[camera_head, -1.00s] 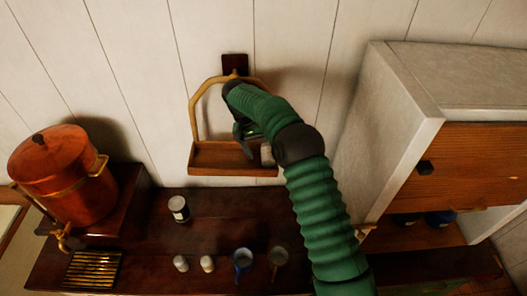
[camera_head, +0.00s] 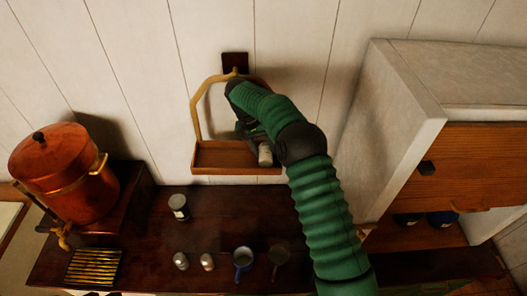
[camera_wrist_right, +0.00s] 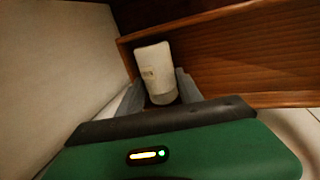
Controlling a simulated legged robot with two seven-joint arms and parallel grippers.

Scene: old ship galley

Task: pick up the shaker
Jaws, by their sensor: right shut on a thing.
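A pale, cylindrical shaker (camera_head: 265,154) is at the right end of a hanging wooden shelf (camera_head: 215,171) on the wall. My right gripper (camera_head: 256,138) reaches into the shelf from above and is shut on this shaker. In the right wrist view the shaker (camera_wrist_right: 155,68) sits between the two grey fingers of my right gripper (camera_wrist_right: 160,88), beside the shelf's wooden side (camera_wrist_right: 235,58). I cannot tell whether its base touches the shelf. My arm hides part of the shelf's right side. My left gripper is out of view.
Below, the dark counter (camera_head: 150,240) holds a can (camera_head: 179,207), two small shakers (camera_head: 180,261) (camera_head: 207,262), a blue-handled cup (camera_head: 243,258) and a dark cup (camera_head: 279,255). A copper urn (camera_head: 62,175) stands left. A cabinet (camera_head: 400,130) stands right.

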